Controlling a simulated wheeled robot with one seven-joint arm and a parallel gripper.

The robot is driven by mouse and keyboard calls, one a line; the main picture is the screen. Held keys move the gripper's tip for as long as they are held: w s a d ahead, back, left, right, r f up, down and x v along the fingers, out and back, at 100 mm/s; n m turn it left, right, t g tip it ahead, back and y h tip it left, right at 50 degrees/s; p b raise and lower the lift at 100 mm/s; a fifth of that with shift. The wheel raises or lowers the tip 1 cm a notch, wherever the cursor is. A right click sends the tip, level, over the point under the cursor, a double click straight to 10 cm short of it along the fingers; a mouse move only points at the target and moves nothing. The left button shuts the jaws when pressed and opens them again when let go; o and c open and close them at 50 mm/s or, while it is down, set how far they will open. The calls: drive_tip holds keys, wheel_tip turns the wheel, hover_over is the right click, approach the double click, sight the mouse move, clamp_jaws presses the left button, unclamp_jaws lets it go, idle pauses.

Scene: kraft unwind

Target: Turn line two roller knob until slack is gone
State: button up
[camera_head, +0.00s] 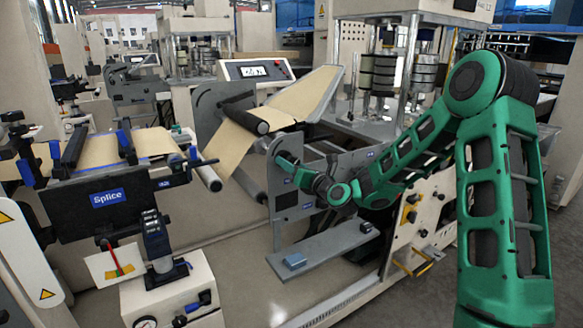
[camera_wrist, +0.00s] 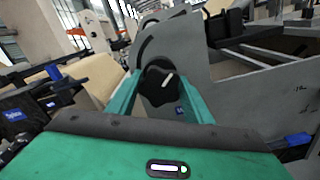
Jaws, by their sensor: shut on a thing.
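The roller knob (camera_wrist: 160,84) is black and round with a white pointer mark, and sits on a grey side plate in the wrist view. My gripper (camera_wrist: 162,92) has its two green fingers on either side of the knob and is shut on it. In the head view my gripper (camera_head: 284,160) reaches the grey side plate (camera_head: 335,172) below the roller, and my arm hides part of the plate. The knob is hard to make out there.
A Splice table (camera_head: 108,197) with tan paper and blue clamps stands at the left. A display panel (camera_head: 256,71) is behind the web. Open floor shows at the lower middle.

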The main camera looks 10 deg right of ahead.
drive_tip(key=o, duration=1)
drive_tip(key=shift+d, duration=0.15)
drive_tip(key=shift+s, duration=0.1)
drive_tip(key=v, duration=0.6)
drive_tip(key=shift+s, duration=0.4)
